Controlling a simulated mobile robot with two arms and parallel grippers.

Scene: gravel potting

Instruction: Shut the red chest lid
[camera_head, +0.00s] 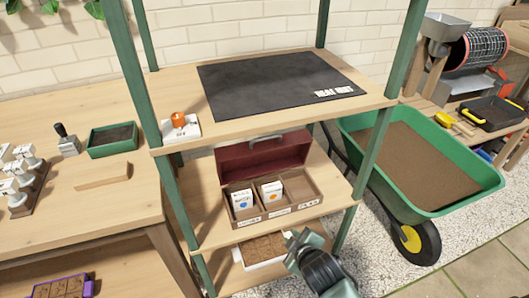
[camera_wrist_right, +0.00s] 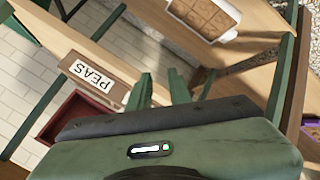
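The red chest (camera_head: 228,190) stands on the middle shelf of the green-posted rack. Its dark red lid (camera_head: 263,153) is raised, tilted back, with a grey handle at its top edge. The open inside has compartments; two hold white seed packets (camera_head: 242,199) and (camera_head: 272,192), and the right one looks empty. My right gripper (camera_head: 302,238) is low in front of the shelf, below and apart from the chest. In the right wrist view its two green fingers (camera_wrist_right: 160,78) are apart with nothing between them. A PEAS label (camera_wrist_right: 90,76) on the chest front shows there, with part of the red lid (camera_wrist_right: 74,116). My left gripper is out of view.
The top shelf (camera_head: 225,126) with a black mat (camera_head: 280,82) overhangs the chest. A soil tray (camera_head: 262,250) sits on the shelf below. Green posts (camera_head: 372,150) flank the opening. A green wheelbarrow (camera_head: 450,205) stands at right.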

